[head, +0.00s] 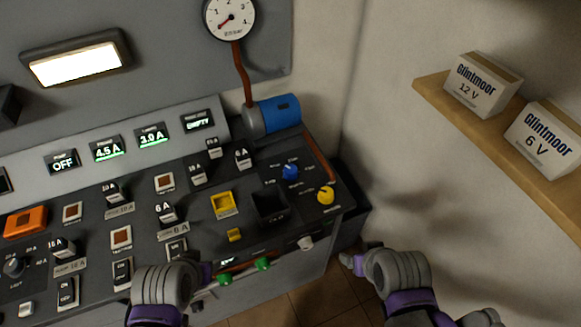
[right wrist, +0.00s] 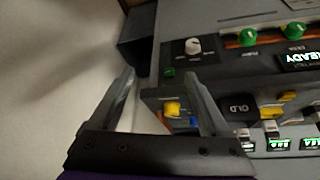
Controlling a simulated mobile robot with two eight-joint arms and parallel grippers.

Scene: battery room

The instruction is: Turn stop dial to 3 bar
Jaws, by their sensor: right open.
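A round gauge (head: 231,17) marked 1 to 4 stands at the top, its needle pointing low left, below the 1. Three knobs sit at the console's right end: a blue knob (head: 290,172), a yellow knob (head: 326,195) and a pale knob (head: 305,243) on the front face. Their labels are too small to tell which is the stop dial. The right wrist view shows the yellow knob (right wrist: 172,108) and pale knob (right wrist: 193,46). My right gripper (right wrist: 162,82) is open, empty and off the console's front right corner. My left gripper (head: 200,284) is near the front edge, its jaws unclear.
Green knobs (head: 263,264) project from the front face. A blue cylinder (head: 278,114) with a red-brown pipe stands at the console's back right. A wooden shelf (head: 433,92) on the right wall holds Glintmoor boxes (head: 483,85). Floor shows between console and right wall.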

